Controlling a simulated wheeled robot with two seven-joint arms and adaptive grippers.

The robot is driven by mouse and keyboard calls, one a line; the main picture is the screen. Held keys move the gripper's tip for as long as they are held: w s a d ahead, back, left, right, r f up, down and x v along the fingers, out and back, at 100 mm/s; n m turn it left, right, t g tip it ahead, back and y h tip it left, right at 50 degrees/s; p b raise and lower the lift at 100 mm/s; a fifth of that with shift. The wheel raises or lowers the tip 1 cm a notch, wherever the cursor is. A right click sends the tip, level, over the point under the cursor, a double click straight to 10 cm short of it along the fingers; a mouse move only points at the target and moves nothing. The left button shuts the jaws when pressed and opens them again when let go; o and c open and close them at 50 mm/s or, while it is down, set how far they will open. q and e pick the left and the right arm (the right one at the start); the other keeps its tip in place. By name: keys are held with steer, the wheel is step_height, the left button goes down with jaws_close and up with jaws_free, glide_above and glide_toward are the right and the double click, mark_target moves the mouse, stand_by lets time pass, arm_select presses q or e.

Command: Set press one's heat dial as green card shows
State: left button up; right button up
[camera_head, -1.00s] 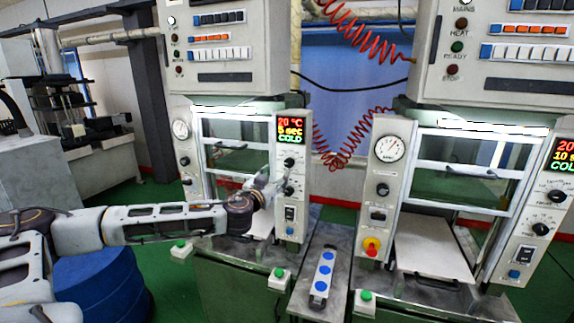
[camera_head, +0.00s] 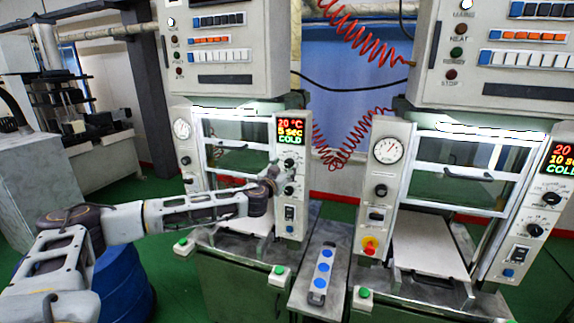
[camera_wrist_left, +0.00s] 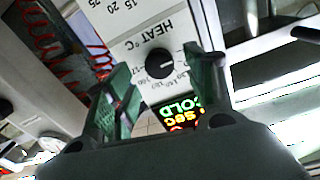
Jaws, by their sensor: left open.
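The left press has a narrow control panel (camera_head: 291,216) with a lit display (camera_head: 291,130) reading 20 °C, 5 sec, COLD. Its upper black dial (camera_head: 289,162) sits just below the display. In the left wrist view this heat dial (camera_wrist_left: 160,64) is a round black knob with a pale pointer line, beside the word HEAT °C. My left gripper (camera_head: 271,179) is at the panel, close to the dials. It is open, its green-padded fingers (camera_wrist_left: 160,92) on either side of the dial's line; whether they touch it is unclear. I see no green card. My right gripper is out of view.
The right press (camera_head: 408,238) stands across a gap with its own display (camera_head: 562,158) and dials. A grey strip with blue buttons (camera_head: 322,270) lies between the presses. Red coiled hoses hang behind. A blue drum (camera_head: 124,283) stands at lower left, beneath my arm.

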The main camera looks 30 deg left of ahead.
mark_target(289, 163)
arm_select(q)
steer(key=shift+p+x, duration=0.45)
steer(key=shift+x, duration=1.05)
steer(key=shift+c, duration=0.3)
steer(key=c, duration=1)
